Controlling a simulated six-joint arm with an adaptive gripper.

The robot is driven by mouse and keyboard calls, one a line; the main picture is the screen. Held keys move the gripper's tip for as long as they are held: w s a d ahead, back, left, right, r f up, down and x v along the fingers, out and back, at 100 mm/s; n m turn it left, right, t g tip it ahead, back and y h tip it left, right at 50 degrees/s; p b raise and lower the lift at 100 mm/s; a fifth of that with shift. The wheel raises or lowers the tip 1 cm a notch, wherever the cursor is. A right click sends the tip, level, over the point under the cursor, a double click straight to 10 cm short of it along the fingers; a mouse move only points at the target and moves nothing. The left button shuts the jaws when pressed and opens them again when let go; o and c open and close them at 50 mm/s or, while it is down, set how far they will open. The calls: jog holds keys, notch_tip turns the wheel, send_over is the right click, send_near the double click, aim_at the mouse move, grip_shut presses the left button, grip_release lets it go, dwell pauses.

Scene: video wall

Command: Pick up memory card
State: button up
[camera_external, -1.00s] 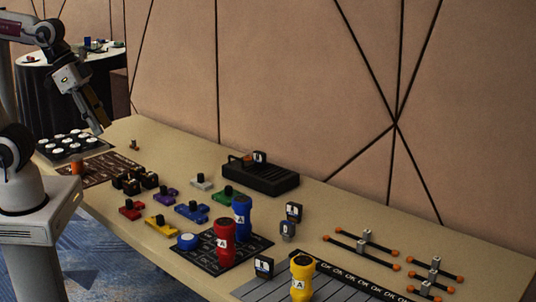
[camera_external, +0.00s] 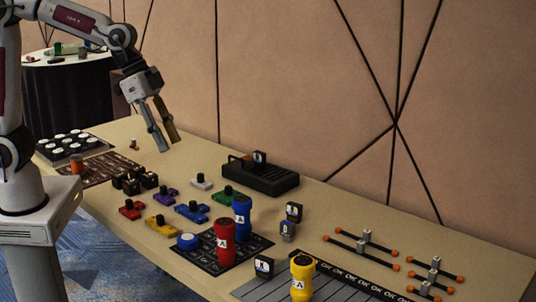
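Several small dark pieces with white labels look like memory cards. One card (camera_external: 260,157) stands in a black slotted holder (camera_external: 272,180) near the wall. A third card (camera_external: 264,265) stands at the front, left of the yellow bottle. My gripper (camera_external: 168,145) is above the back left of the table, fingers apart and pointing down, with nothing between them. It is apart from all the cards.
Red (camera_external: 225,243), blue (camera_external: 242,218) and yellow (camera_external: 302,280) bottles stand in the middle and front. Coloured blocks with black knobs (camera_external: 192,210) lie left of them. Orange-tipped rods (camera_external: 361,247) lie at right. A patterned wall (camera_external: 300,90) borders the table's back edge.

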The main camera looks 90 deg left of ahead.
jog(key=w+d+f+m, duration=0.2)
jog(key=w+d+f, duration=0.2)
jog(key=w+f, duration=0.65)
jog(key=m+g+h, duration=0.1)
send_near(264, 257)
jog(key=d+f, duration=0.1)
jog(key=f, duration=0.1)
jog(key=shift+w+d+f, duration=0.15)
jog(key=shift+d+f, duration=0.1)
jog(key=shift+f, duration=0.1)
jog(key=shift+x, duration=1.2)
jog(key=shift+w, duration=0.1)
jog(key=shift+w+f, duration=0.35)
jog(key=shift+f, duration=0.4)
jog(key=shift+w+f, duration=0.4)
jog(key=shift+f, duration=0.35)
jog(key=shift+x, duration=0.9)
